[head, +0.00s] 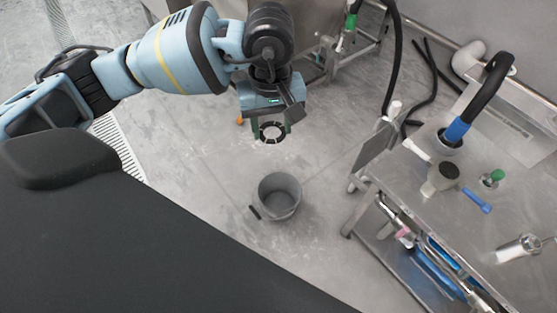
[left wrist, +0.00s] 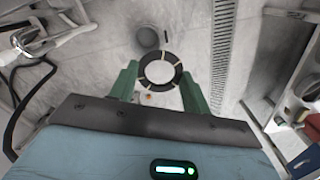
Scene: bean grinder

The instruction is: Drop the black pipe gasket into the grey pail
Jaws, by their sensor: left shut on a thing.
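The black pipe gasket (head: 271,124) is a dark ring with light marks. My left gripper (head: 272,131) is shut on it, and the ring hangs between the fingertips above the floor. The left wrist view shows the gasket (left wrist: 176,58) held between the two green fingers of the gripper (left wrist: 160,75). The grey pail (head: 278,196) stands upright on the floor, below the gripper in the head view, and looks empty. It also shows in the left wrist view (left wrist: 148,38), beyond the ring and slightly left of it. My right gripper is out of view.
A steel table (head: 400,180) with hoses, fittings and a blue-handled tool stands at the right. A steel frame (head: 345,50) is behind. A floor drain grate (head: 118,145) runs at the left. The floor around the pail is clear.

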